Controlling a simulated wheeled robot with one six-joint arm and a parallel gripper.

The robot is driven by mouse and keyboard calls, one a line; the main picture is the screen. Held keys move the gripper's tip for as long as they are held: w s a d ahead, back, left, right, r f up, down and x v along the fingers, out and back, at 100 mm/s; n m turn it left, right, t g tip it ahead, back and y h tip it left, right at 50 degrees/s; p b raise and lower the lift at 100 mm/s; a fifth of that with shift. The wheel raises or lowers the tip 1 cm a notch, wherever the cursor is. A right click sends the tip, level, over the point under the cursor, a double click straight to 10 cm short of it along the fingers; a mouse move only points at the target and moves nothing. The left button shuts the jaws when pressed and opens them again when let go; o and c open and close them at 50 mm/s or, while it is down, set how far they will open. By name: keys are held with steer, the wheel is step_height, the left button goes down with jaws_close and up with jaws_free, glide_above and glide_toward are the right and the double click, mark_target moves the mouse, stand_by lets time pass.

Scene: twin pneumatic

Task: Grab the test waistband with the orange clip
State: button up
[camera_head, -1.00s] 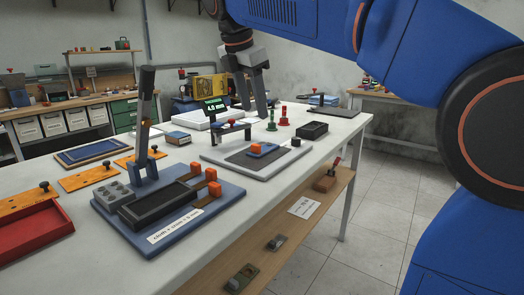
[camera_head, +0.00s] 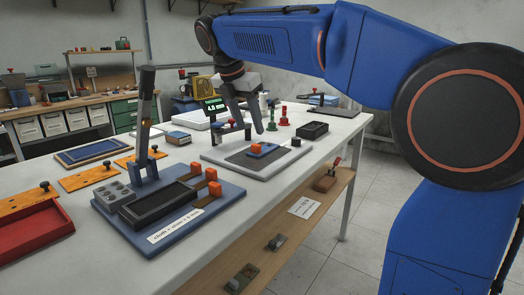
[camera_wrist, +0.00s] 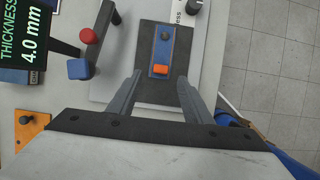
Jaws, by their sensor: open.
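A small blue strip with an orange block at one end (camera_head: 262,148) lies on a dark mat on a light grey board; I take it for the waistband with its clip. In the wrist view the blue strip (camera_wrist: 163,38) runs up the picture, its orange clip (camera_wrist: 160,70) at the lower end. My gripper (camera_head: 249,124) points down above the board, apart from the strip. In the wrist view its two fingers (camera_wrist: 159,79) are open and empty, with the clip between and just beyond the tips.
A thickness display (camera_wrist: 22,32) and a small stand with red and blue knobs (camera_wrist: 88,50) are left of the strip. A blue fixture (camera_head: 225,203) with orange blocks stands nearer on the table. A black tray (camera_head: 312,131) and red and green pieces (camera_head: 284,116) lie beyond.

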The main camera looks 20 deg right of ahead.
mark_target(256, 145)
steer(key=shift+x, duration=3.55)
steer(key=shift+s, duration=0.15)
steer(key=shift+c, duration=0.6)
steer(key=c, duration=1)
